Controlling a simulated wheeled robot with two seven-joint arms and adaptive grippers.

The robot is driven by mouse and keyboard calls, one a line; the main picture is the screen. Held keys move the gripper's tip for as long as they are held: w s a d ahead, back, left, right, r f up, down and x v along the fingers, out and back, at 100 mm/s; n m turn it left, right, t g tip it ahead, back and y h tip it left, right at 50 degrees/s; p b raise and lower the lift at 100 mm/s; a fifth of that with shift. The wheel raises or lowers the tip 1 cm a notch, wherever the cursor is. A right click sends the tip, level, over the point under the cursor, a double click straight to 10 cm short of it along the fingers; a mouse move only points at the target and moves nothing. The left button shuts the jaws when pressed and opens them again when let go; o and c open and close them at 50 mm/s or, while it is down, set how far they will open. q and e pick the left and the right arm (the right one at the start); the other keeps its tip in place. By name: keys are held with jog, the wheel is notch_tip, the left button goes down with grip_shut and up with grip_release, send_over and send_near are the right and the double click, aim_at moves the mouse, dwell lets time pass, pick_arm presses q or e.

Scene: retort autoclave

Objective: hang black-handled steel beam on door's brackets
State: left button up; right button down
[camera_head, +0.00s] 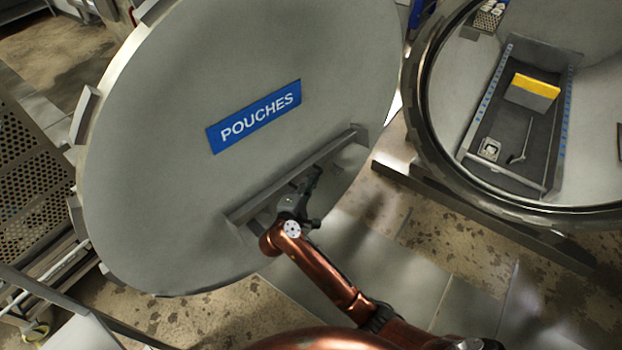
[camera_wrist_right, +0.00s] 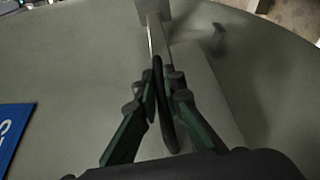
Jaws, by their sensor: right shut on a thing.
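The steel beam (camera_head: 265,200) lies slantwise across the lower face of the round grey door (camera_head: 190,90), below the blue POUCHES sign (camera_head: 254,116). My right gripper (camera_head: 312,190) is in front of the beam's middle. In the right wrist view, its fingers (camera_wrist_right: 160,100) are shut on the beam's black handle (camera_wrist_right: 163,105), and the beam (camera_wrist_right: 195,75) runs away behind it. A bracket (camera_wrist_right: 217,40) stands out from the door beside the beam's far part. I cannot tell whether the beam touches or rests on the brackets. My left gripper is out of view.
The open round vessel (camera_head: 420,110) is at the right; inside are a tray, a yellow-topped block (camera_head: 533,90) and small items. A perforated metal rack (camera_head: 30,160) stands at the left. The floor below the door is clear.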

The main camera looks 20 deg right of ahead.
jog(key=shift+f, duration=0.35)
pick_arm(q)
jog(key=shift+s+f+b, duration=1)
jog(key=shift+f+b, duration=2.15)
jog(key=shift+b, duration=0.15)
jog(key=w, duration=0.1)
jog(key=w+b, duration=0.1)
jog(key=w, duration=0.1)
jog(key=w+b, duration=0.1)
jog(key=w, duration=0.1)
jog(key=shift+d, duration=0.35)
pick_arm(e)
notch_tip(320, 180, down, 12)
jog(key=shift+a, duration=0.15)
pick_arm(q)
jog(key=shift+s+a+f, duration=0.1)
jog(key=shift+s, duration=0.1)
